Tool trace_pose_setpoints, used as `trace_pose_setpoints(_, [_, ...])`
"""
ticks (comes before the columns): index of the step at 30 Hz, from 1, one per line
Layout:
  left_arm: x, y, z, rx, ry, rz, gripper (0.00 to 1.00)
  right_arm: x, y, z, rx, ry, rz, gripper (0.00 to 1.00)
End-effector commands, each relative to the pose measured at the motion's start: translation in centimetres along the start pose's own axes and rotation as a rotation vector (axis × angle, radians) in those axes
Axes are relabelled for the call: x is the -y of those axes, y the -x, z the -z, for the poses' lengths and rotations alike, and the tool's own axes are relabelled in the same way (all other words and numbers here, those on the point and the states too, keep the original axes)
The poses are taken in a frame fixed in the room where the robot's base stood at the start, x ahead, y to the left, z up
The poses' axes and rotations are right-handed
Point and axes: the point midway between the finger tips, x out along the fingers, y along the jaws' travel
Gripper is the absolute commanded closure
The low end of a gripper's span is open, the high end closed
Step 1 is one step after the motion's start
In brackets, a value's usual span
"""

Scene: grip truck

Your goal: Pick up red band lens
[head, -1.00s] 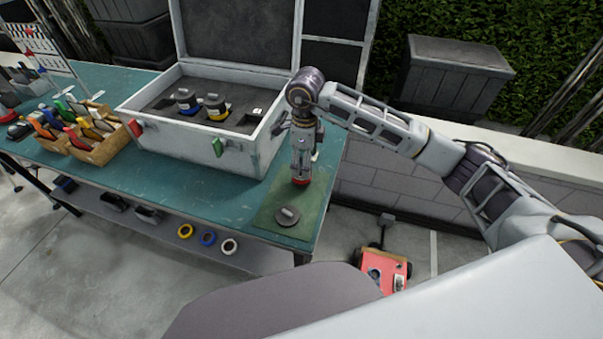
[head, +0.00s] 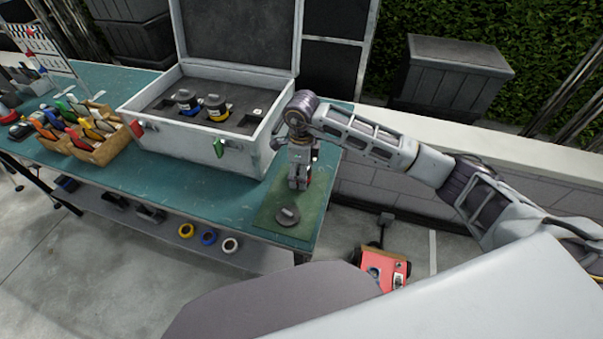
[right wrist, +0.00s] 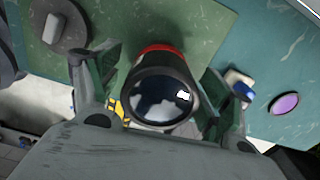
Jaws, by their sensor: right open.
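The red band lens stands on the green mat (head: 268,222) at the near right corner of the table. In the right wrist view the lens (right wrist: 163,92) shows its dark barrel, shiny glass end and red band near its base. My right gripper (head: 299,183) is open, pointing down over the lens. In the right wrist view its fingers lie on either side of the barrel, with gaps visible. In the head view the gripper hides nearly all of the lens. My left gripper is not in view.
A dark round disc (head: 287,216) lies on the mat in front of the gripper. An open case (head: 190,152) holds a blue-banded lens (head: 187,103) and a yellow-banded lens (head: 216,108). A wooden organiser (head: 95,148) stands at left. A purple-tinted disc (right wrist: 285,103) shows in the right wrist view.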

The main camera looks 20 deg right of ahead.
Motion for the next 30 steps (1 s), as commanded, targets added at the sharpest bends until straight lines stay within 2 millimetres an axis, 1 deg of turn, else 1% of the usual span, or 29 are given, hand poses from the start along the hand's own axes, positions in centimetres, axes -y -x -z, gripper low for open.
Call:
trace_pose_setpoints(1, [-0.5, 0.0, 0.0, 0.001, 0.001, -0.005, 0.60, 0.0, 0.0, 0.0, 0.000, 0.000, 0.000, 0.21])
trace_pose_setpoints(4, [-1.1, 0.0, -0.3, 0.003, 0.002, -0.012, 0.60, 0.0, 0.0, 0.0, 0.000, 0.000, 0.000, 0.21])
trace_pose_setpoints(11, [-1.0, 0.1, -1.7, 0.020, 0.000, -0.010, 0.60, 0.0, 0.0, 0.0, 0.000, 0.000, 0.000, 0.21])
trace_pose_setpoints(14, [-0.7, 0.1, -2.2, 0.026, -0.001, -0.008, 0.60, 0.0, 0.0, 0.0, 0.000, 0.000, 0.000, 0.33])
trace_pose_setpoints(17, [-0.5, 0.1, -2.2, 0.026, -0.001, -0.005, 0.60, 0.0, 0.0, 0.0, 0.000, 0.000, 0.000, 0.45])
trace_pose_setpoints(27, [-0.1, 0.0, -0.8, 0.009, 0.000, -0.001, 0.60, 0.0, 0.0, 0.0, 0.000, 0.000, 0.000, 0.89])
trace_pose_setpoints(30, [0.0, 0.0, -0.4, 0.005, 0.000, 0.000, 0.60, 0.0, 0.1, 0.0, 0.002, 0.000, 0.001, 0.90])
